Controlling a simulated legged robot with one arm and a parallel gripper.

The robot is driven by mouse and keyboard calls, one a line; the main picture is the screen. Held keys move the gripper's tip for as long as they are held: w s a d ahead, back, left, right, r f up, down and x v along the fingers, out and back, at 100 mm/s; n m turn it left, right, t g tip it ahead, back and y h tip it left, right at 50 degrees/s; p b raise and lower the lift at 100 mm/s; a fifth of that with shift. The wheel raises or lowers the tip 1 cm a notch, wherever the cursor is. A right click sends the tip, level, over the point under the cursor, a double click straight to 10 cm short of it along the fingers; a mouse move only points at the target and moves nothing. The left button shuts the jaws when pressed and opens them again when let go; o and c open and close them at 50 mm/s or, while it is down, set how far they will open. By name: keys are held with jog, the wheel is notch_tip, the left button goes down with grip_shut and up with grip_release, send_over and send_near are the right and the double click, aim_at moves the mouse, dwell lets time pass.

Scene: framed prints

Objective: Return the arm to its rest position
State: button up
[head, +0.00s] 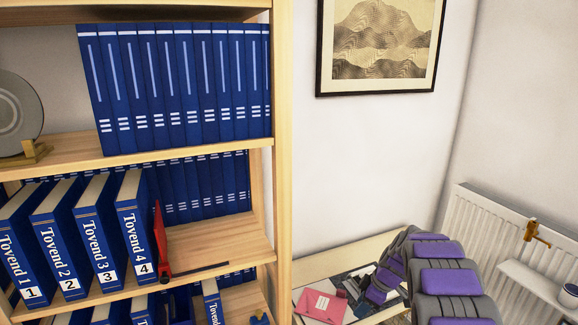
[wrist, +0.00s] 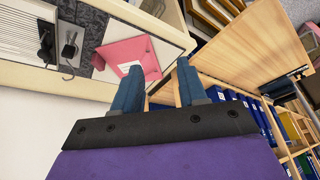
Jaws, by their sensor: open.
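My arm shows in the head view as grey and purple segments at the lower right, reaching over a pale wooden surface (head: 345,258). In the wrist view my gripper (wrist: 158,66) has two blue fingers set well apart, with nothing held between them. A pink item with a white label (wrist: 148,48) lies beyond the fingertips, apart from them as far as I can tell. The same pink item shows in the head view (head: 322,306), left of my arm. My fingers cannot be made out in the head view.
A wooden bookcase (head: 282,200) with blue volumes (head: 185,85) and a red bookend (head: 162,245) stands at left. A framed print (head: 380,45) hangs on the wall.

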jog(key=s+a+r+m+g+h, duration=0.1)
jog(key=s+a+r+m, duration=0.25)
jog(key=s+r, duration=0.55)
jog(key=s+a+r+m+g+h, duration=0.15)
jog(key=s+r+m, duration=0.3)
jog(key=s, duration=0.85)
jog(key=s+a+r+m, duration=0.1)
jog(key=s+m, duration=0.1)
jog(key=s, duration=1.1)
jog(key=s+a+r+m+h, duration=0.1)
jog(key=s+a+m, duration=0.1)
jog(key=s, duration=1)
jog(key=shift+s+r+m+g, duration=0.35)
jog(key=shift+s+m+g, duration=0.05)
jog(key=shift+m+g, duration=0.1)
